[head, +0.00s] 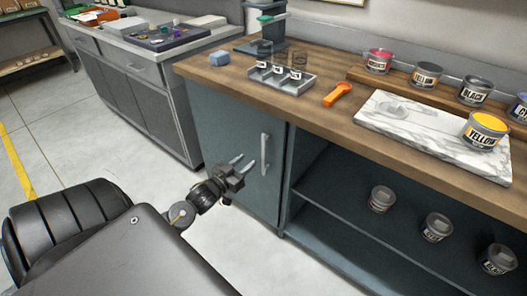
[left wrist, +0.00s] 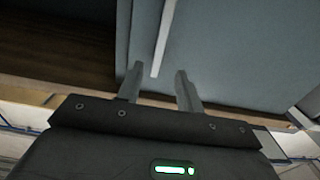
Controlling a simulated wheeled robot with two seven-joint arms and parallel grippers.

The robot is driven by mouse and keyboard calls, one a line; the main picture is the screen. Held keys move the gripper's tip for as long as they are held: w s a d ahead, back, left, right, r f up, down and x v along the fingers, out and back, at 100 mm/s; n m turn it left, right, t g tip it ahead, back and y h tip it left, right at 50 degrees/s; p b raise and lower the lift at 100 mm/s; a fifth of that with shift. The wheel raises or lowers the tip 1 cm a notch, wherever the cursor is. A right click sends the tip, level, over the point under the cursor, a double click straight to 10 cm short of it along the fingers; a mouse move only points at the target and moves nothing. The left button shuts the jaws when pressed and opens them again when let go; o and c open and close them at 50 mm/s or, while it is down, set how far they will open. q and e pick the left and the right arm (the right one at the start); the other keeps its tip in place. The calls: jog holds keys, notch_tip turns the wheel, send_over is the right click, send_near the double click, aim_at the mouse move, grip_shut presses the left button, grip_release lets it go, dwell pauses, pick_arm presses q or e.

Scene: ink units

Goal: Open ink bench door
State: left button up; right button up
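The blue-grey door (head: 230,140) of the ink bench (head: 330,118) is at the bench's left end and looks shut. A pale vertical bar handle (head: 265,154) is near its right edge. My left gripper (head: 246,161) is in front of the door, just left of the handle in the head view. Its two fingers are apart with nothing between them that I can see touching. In the left wrist view the handle (left wrist: 163,38) runs down in line with the gap between the open fingers (left wrist: 157,84), and I cannot tell the remaining distance. My right gripper is not in view.
To the right of the door is an open shelf (head: 350,210) with several small ink cans. The wooden top carries a sample tray (head: 281,78), an orange scoop (head: 338,94), a marble slab (head: 435,130) and ink cans. A grey cabinet (head: 140,90) stands left; floor before the door is clear.

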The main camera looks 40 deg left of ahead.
aim_at(263, 147)
pick_arm(q)
jog(key=w, duration=1)
jog(key=shift+w, duration=0.4)
grip_shut()
